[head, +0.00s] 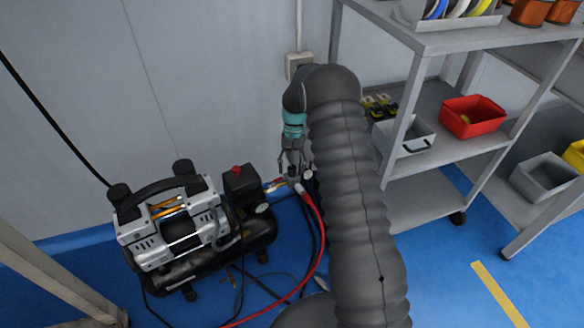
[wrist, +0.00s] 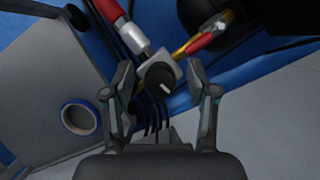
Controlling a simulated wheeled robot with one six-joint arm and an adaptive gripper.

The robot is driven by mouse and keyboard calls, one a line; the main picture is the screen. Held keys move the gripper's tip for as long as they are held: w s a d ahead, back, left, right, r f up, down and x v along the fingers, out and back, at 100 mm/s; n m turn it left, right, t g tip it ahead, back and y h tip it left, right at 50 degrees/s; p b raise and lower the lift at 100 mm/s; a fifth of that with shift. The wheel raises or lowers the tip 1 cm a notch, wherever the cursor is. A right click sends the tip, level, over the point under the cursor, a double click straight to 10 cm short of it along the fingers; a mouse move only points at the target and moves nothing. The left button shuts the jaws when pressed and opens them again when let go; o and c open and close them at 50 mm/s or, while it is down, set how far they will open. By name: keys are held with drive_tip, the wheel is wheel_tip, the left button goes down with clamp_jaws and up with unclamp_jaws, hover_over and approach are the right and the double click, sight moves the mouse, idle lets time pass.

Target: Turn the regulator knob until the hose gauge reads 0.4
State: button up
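The regulator knob (wrist: 160,79) is a black round knob with a white mark, on a small light grey block in the wrist view. My gripper (wrist: 160,92) is open, one finger on each side of the knob, with gaps between fingers and knob. In the head view my gripper (head: 293,165) points down at the hose fitting right of the compressor (head: 180,222). The red hose (head: 319,230) runs from that fitting down to the floor. A small round gauge (head: 262,208) shows on the compressor; its reading is too small to tell. I cannot make out a hose gauge reading.
A grey shelf rack (head: 425,147) stands right of my arm, with a red bin (head: 472,117) and a grey bin (head: 545,176). A wall outlet box (head: 298,64) is behind my arm. In the wrist view a blue-rimmed roll (wrist: 79,117) lies at left. Cables lie on the blue floor.

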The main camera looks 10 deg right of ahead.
drive_tip(key=v, duration=1.2)
idle(0.3)
